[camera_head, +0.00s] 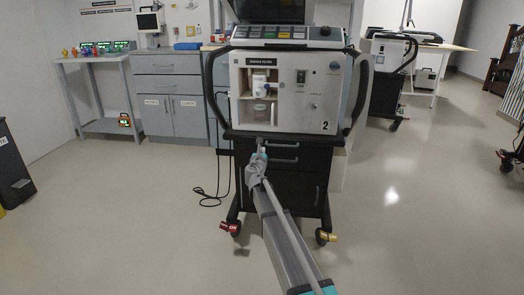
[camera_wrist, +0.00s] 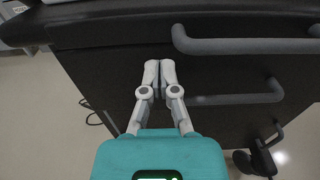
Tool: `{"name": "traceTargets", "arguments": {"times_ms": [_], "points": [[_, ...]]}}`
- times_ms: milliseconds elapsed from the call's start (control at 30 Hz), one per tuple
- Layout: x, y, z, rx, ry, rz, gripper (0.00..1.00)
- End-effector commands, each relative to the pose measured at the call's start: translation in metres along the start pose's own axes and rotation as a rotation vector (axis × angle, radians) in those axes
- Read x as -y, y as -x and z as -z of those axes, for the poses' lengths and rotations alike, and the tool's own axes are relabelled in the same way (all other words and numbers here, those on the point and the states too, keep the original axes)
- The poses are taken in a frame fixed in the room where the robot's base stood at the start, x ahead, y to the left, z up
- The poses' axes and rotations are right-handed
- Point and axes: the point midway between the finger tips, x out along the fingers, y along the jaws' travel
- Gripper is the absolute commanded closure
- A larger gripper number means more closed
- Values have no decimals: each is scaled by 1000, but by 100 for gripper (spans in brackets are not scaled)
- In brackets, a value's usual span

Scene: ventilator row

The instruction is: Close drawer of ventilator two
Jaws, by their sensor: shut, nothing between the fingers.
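Ventilator two (camera_head: 310,95), a white-fronted unit marked "2", stands on a dark wheeled cart ahead of me. Below it the cart's front has an upper drawer handle (camera_head: 284,145) and a lower drawer handle (camera_head: 284,160). The wrist view shows the upper handle (camera_wrist: 250,46) and lower handle (camera_wrist: 236,98) to the right of my fingers. My gripper (camera_head: 261,147) is shut and empty, at the left part of the dark drawer front (camera_wrist: 110,75). Its fingertips also show in the wrist view (camera_wrist: 160,66). I cannot tell whether they touch the front or how far either drawer stands out.
A vertical handle (camera_wrist: 272,137) is lower on the cart. Cart casters (camera_head: 323,236) stand on the floor. A grey cabinet (camera_head: 170,95) is behind to the left; another ventilator (camera_head: 388,60) is behind to the right. Open floor (camera_head: 420,210) lies at right.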

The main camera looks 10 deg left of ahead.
Motion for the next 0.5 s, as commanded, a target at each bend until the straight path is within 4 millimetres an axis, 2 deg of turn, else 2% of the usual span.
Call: {"name": "traceTargets", "arguments": {"times_ms": [500], "points": [[1, 88, 0, 0, -1, -1, 100]]}}
